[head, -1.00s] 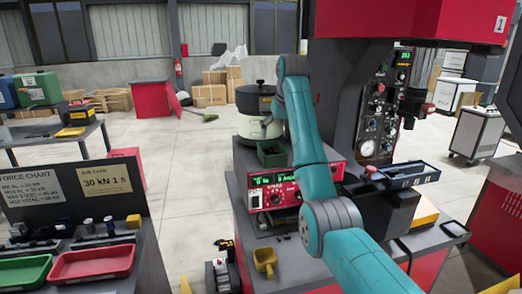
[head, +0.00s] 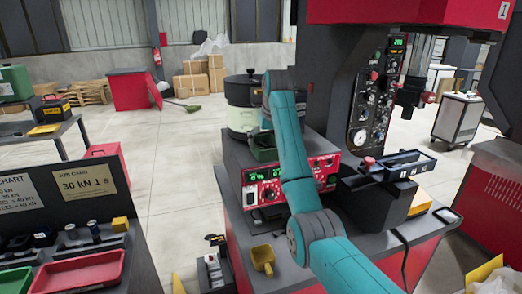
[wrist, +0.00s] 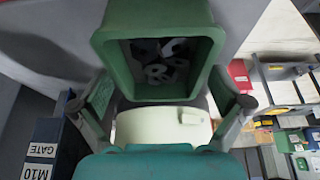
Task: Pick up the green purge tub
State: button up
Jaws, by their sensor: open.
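The green purge tub (head: 264,148) stands on the grey bench behind the red control box, partly hidden by my arm. In the wrist view the tub (wrist: 160,91) is close and nearly centred, its open top showing several small metal parts. My gripper (wrist: 160,100) is open in the wrist view, with one finger on each side of the tub's lower part. I cannot tell whether the fingers touch it. In the head view my arm hides the gripper.
A pale drum with a dark lid (head: 240,119) stands just behind the tub. The red control box (head: 268,187) is in front. A black press column (head: 336,75) rises to the right. A yellow scoop (head: 263,258) lies on the bench nearer me. Open floor is to the left.

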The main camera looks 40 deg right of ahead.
jog(key=shift+x, duration=1.1)
jog(key=shift+f, duration=0.25)
jog(key=c, duration=1.1)
jog(key=shift+c, duration=0.2)
jog(key=shift+r, duration=0.15)
